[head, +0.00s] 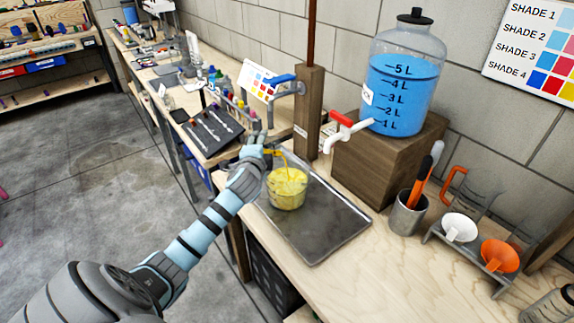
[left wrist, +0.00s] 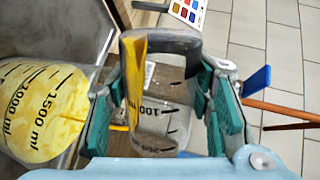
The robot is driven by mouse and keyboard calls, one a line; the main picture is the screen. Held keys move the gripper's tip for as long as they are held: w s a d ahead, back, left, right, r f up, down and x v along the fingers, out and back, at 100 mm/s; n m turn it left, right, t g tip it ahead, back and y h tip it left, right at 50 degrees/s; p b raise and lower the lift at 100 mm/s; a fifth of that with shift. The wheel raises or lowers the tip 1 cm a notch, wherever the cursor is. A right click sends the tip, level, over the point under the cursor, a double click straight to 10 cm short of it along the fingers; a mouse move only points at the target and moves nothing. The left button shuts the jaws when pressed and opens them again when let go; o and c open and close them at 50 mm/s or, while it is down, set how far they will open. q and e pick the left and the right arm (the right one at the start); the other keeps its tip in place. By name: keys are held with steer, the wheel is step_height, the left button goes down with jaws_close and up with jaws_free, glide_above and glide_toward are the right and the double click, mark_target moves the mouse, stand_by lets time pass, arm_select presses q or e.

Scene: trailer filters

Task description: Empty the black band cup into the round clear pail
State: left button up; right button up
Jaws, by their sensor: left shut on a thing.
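The black band cup (left wrist: 160,110) is clear, with volume marks and a dark grey band. In the left wrist view it sits between the green pads of my left gripper (left wrist: 165,88), which is shut on it. A yellow strip of liquid lies along its left wall. In the head view my left gripper (head: 256,148) holds the cup tipped at the upper rim of the round clear pail (head: 287,190), and mostly hides the cup. A thin yellow stream shows above the pail. The pail, also in the left wrist view (left wrist: 38,108), holds yellow liquid. My right gripper is out of view.
The pail stands on a grey metal tray (head: 318,238). A blue-filled jug (head: 400,95) with a red-handled tap (head: 345,128) stands on a wooden block (head: 390,160) behind it. A wooden post (head: 308,110) is close behind the gripper. A tool cup (head: 408,213) stands right of the tray.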

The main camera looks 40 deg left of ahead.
mark_target(274, 144)
arm_select(q)
steer(key=shift+d+r+m+p, duration=0.1)
steer(key=shift+r+m+p, duration=0.25)
steer(key=shift+p, duration=0.3)
stand_by(0.4)
steer(key=shift+w+d+f+m+g+y+p, duration=0.25)
steer(key=shift+f+m+y+p, duration=0.2)
steer(key=shift+m, duration=0.3)
stand_by(0.8)
steer(key=shift+w+d+r+m+y+p, duration=0.25)
steer(key=shift+d+r+m+y+p, duration=0.3)
steer(key=shift+m+p, duration=0.55)
stand_by(1.1)
steer(key=shift+w+d+r+m+p, duration=0.3)
steer(key=shift+r+m+p, duration=0.3)
steer(key=shift+m, duration=0.3)
stand_by(1.0)
steer(key=shift+w+d+m+g+y, duration=0.25)
steer(key=shift+d+m+y, duration=0.25)
steer(key=shift+m, duration=0.2)
stand_by(0.6)
